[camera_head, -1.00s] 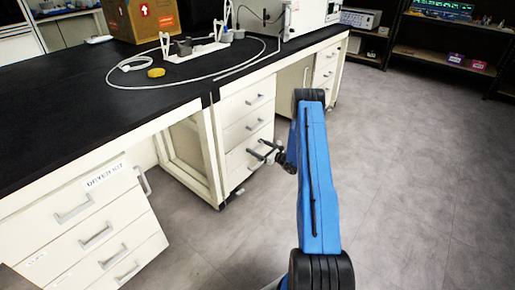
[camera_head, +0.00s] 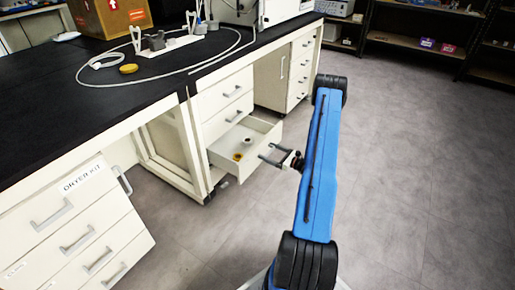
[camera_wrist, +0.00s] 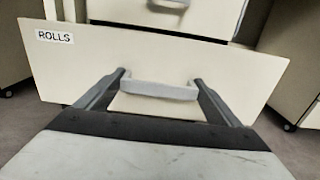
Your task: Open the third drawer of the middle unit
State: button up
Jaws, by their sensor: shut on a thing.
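The middle unit (camera_head: 220,91) is a cream drawer cabinet under the black bench, at the centre of the head view. Its third drawer (camera_head: 262,127) is pulled well out, with small yellowish and dark round items (camera_head: 237,157) inside. The two drawers above it look closed. In the wrist view the drawer front (camera_wrist: 235,68) carries a "ROLLS" label (camera_wrist: 54,36) and a grey bar handle (camera_wrist: 160,90). My gripper (camera_head: 265,151) is at this drawer front; in the wrist view its fingers (camera_wrist: 160,78) are on either side of the handle, shut on it.
A "DRYER KIT" drawer unit (camera_head: 75,225) stands at the front left. The black benchtop (camera_head: 60,120) holds a cardboard box (camera_head: 110,15), a cable loop and a yellow item (camera_head: 128,69). Another drawer unit (camera_head: 303,65) stands behind. Grey floor (camera_head: 400,160) on the right is clear.

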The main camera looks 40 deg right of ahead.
jog(key=v, duration=1.1)
jog(key=shift+s, duration=0.15)
jog(key=o, duration=1.4)
jog(key=shift+c, duration=0.2)
jog(key=v, duration=1.7)
jog(key=shift+s, duration=0.2)
jog(key=shift+d+r, duration=0.1)
jog(key=shift+d, duration=0.05)
